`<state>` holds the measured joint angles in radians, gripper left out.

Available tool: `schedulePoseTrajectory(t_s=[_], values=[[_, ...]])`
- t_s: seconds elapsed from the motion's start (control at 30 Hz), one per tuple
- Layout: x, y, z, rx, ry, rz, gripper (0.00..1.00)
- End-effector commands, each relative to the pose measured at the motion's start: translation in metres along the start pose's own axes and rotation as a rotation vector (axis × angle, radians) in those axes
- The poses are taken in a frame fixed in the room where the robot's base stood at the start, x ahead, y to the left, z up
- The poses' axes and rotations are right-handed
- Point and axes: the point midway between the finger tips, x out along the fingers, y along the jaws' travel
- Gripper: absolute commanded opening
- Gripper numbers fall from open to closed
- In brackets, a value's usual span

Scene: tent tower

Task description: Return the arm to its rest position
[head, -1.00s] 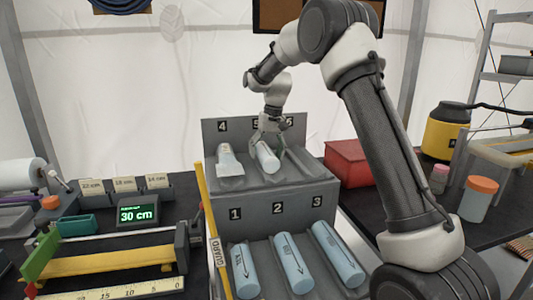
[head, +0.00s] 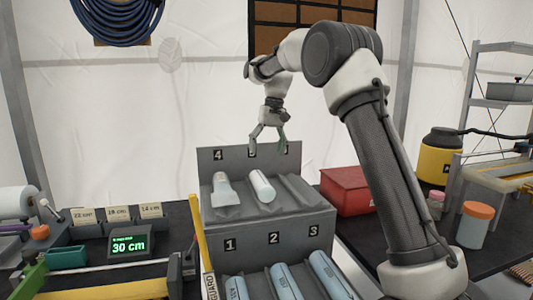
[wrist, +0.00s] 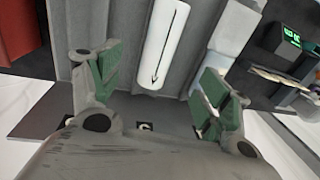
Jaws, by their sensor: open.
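My gripper (head: 268,146) is open and empty in the head view, held above the upper tier of the grey rack (head: 215,158). Its spread fingers also show in the wrist view (wrist: 155,92). A white cylinder (head: 261,186) lies in the upper slot below my gripper. In the wrist view the cylinder (wrist: 163,42) lies beyond the fingers, apart from them, with a black arrow on its side. A second pale piece (head: 223,190) lies in slot 4. The slot to the right of the white cylinder looks empty.
Light-blue cylinders (head: 284,282) lie in the lower slots 1, 2 and 3. A yellow guard bar (head: 199,240) stands at the rack's left. A red box (head: 345,190) and an orange-lidded jar (head: 475,224) stand at right. The air around my gripper is clear.

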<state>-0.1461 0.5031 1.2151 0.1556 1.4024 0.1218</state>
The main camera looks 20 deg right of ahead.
Motion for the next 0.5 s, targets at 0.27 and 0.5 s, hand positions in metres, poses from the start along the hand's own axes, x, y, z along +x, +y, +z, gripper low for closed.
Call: schedulePoseTrajectory(t_s=[0.27,0.5], values=[[0.0,0.0,-0.002,-0.007,0.008,-0.001,0.77],[0.044,0.02,0.026,-0.035,-0.016,0.04,0.77]])
